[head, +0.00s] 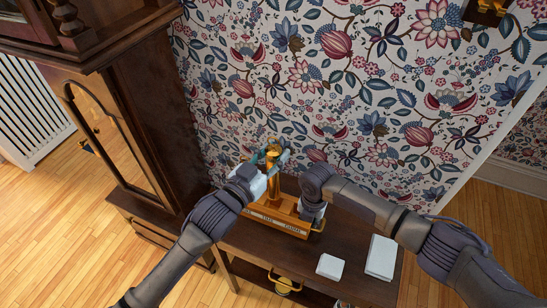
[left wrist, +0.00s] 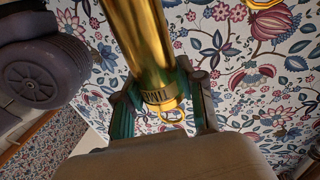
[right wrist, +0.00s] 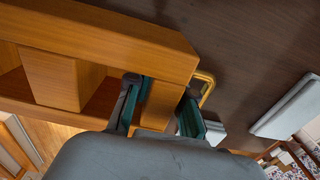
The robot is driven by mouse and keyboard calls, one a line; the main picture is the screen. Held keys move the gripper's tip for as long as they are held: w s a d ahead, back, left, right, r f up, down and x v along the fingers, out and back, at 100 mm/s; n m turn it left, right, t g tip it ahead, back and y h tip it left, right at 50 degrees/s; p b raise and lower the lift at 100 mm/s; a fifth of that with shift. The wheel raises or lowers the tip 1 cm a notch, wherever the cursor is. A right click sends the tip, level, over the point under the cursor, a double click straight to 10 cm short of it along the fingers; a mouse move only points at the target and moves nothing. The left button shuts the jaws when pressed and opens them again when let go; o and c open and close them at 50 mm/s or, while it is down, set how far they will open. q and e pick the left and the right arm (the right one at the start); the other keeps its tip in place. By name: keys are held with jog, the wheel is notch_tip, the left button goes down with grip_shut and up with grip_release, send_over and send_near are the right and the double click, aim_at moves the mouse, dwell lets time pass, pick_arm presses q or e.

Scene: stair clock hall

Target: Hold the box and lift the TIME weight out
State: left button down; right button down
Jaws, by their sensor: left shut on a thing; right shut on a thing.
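The TIME weight (head: 271,178) is a shiny brass cylinder, upright over the box in the head view. In the left wrist view the weight (left wrist: 143,50) shows a lettered band and a small ring at its end. My left gripper (head: 275,154) is shut on it near the ringed end. The wooden box (head: 271,226), with a lettered front strip, sits on the table. My right gripper (right wrist: 158,108) is shut on the box's end wall, beside a brass handle (right wrist: 206,84).
The dark table (head: 345,235) stands against the papered wall. Two pale flat items, a small one (head: 330,266) and a larger one (head: 381,257), lie on its right part. A brass object (head: 283,284) is on the level below. The tall clock case (head: 140,110) stands close at left.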

jog(key=c, duration=0.9)
grip_release()
